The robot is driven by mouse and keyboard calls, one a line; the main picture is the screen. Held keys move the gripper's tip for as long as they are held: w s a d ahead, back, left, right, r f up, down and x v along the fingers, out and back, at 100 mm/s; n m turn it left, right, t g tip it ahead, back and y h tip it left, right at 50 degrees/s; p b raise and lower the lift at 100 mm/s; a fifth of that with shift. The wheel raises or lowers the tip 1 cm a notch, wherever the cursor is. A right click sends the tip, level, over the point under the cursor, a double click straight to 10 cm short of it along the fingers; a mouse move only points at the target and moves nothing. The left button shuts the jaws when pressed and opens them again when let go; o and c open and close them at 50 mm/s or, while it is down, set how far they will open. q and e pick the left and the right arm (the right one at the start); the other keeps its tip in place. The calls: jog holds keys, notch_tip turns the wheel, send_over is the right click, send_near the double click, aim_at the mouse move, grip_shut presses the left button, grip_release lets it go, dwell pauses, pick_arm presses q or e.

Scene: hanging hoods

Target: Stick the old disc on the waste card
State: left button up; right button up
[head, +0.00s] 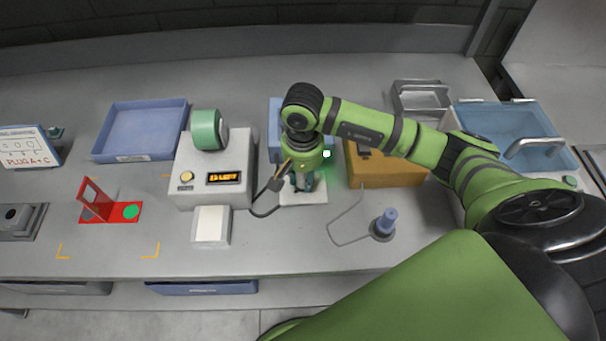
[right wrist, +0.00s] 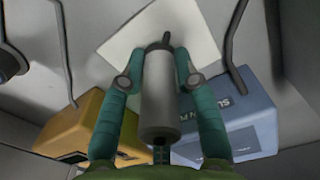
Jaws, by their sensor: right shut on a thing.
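My right gripper (head: 303,182) points down over a white card (head: 318,197) on the bench, between the white machine and the orange box. It is shut on a grey cylindrical tool with a dark narrow tip; the tool (right wrist: 160,95) shows clearly in the right wrist view, its tip over the white card (right wrist: 190,25). I cannot tell whether the tip touches the card. No disc can be made out at the tip. A red folded piece (head: 92,205) with a green round spot (head: 131,212) lies at the left. My left gripper is not in view.
A white machine (head: 188,190) with a lit display and green roll (head: 207,129) stands left of the gripper. An orange box (head: 390,177) stands right, a blue box (head: 275,118) behind. A blue-topped peg (head: 386,222) stands in front. Blue trays (head: 140,130) are further out.

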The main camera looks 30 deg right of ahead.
jog(key=shift+f+b, duration=0.3)
jog(key=shift+b, duration=0.1)
dwell(0.6)
dwell(0.6)
jog(key=shift+r+p, duration=0.5)
jog(key=shift+r, duration=0.45)
jog(key=shift+r+p, duration=1.15)
jog(key=shift+r, duration=1.5)
jog(key=shift+o, duration=0.5)
jog(key=shift+c, duration=0.5)
